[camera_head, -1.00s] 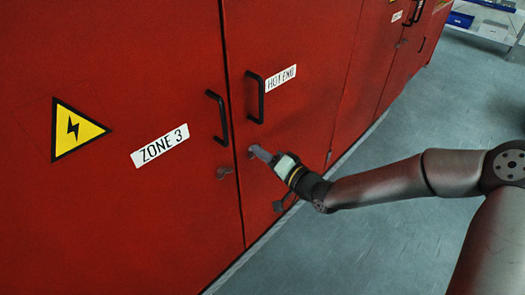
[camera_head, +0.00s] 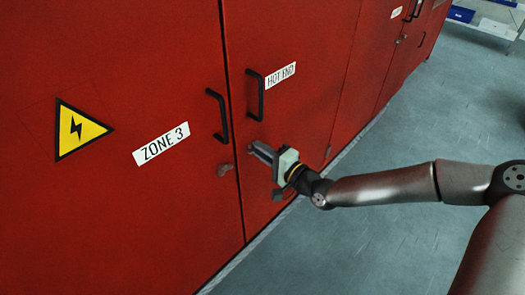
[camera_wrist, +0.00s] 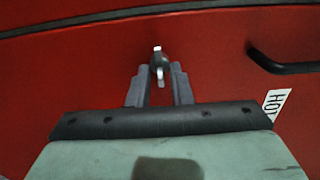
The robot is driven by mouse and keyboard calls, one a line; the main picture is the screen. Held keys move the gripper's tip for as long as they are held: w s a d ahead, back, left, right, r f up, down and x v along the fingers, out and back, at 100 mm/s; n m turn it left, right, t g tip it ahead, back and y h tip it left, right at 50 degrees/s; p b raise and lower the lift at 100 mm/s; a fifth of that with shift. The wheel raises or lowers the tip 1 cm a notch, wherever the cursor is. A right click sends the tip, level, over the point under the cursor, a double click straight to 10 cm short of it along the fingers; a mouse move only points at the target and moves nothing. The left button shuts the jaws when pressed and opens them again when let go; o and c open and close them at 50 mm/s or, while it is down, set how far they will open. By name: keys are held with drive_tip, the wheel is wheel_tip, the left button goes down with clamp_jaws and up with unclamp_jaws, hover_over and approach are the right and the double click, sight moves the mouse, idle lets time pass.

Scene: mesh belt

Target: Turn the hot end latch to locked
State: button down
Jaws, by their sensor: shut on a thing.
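The fingers are shut on the latch, one on each side. In the head view my fingers largely hide the latch, so its angle is hard to tell there. The white HOT END label (camera_head: 280,75) sits right of the handle.
A similar small latch (camera_head: 225,169) is on the zone 3 door, left of the seam, below that door's black handle (camera_head: 217,115). The ZONE 3 label (camera_head: 161,143) and yellow warning sign (camera_head: 78,129) are farther left. Clear grey floor (camera_head: 430,110) lies to the right.

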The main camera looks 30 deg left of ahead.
drive_tip(key=c, duration=1.6)
unclamp_jaws()
drive_tip(key=shift+d, duration=0.1)
drive_tip(key=s+d, duration=0.1)
drive_tip(key=d, duration=0.4)
drive_tip(key=s+d+b, duration=0.1)
drive_tip(key=d, duration=0.5)
drive_tip(key=s+d+b, duration=0.1)
drive_tip(key=d, duration=0.5)
drive_tip(key=shift+s, duration=0.1)
